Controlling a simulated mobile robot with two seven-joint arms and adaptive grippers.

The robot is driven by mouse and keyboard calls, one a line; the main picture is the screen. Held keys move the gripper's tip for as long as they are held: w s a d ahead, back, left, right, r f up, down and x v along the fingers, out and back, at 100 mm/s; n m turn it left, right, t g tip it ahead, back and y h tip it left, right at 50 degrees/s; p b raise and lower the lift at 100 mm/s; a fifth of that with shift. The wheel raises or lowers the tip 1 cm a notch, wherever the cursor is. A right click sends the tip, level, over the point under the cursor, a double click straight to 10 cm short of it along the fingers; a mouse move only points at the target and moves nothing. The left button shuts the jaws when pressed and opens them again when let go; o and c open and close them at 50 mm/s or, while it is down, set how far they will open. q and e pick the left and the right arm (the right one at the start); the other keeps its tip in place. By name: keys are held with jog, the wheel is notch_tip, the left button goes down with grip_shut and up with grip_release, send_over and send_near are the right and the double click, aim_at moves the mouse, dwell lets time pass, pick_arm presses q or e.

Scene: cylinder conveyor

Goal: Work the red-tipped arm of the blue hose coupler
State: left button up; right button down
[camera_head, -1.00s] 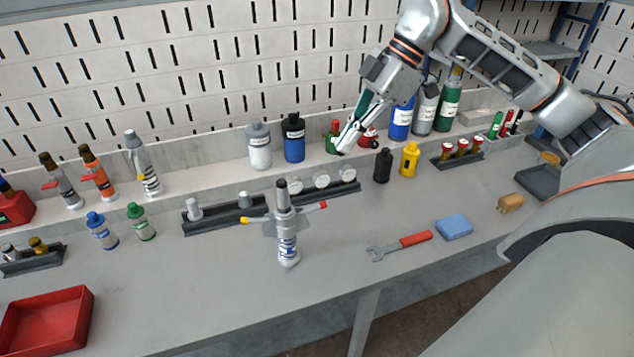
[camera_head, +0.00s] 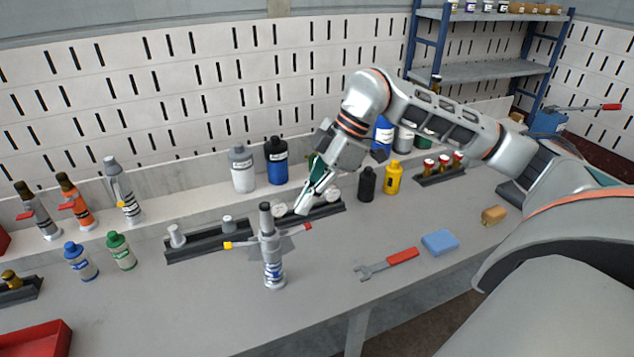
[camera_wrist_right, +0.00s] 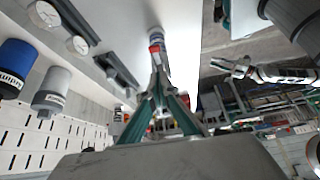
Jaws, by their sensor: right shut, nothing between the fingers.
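The hose coupler (camera_head: 272,262) stands upright on the bench in the head view, a grey body with blue bands and a dark top. One arm with a red tip (camera_head: 308,227) points right, and one with a yellow tip (camera_head: 228,245) points left. My right gripper (camera_head: 302,210) is shut and empty, its fingertips just above and behind the red tip; I cannot tell whether they touch. In the right wrist view the shut fingertips (camera_wrist_right: 157,72) point towards the red tip (camera_wrist_right: 155,48).
A dark rack (camera_head: 205,243) lies behind the coupler, and a rack with gauges is near my gripper. A wrench (camera_head: 385,265) and a blue sponge (camera_head: 440,243) lie to the right. Several bottles stand along the back.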

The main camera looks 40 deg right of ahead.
aim_at(302, 228)
jog(key=shift+s+d+f, duration=0.1)
jog(key=shift+d+f, duration=0.2)
jog(key=shift+f, duration=0.6)
jog(key=shift+s+d+f, duration=0.1)
jog(key=shift+d+f, duration=0.15)
jog(key=shift+f, duration=0.65)
jog(key=shift+w, duration=0.1)
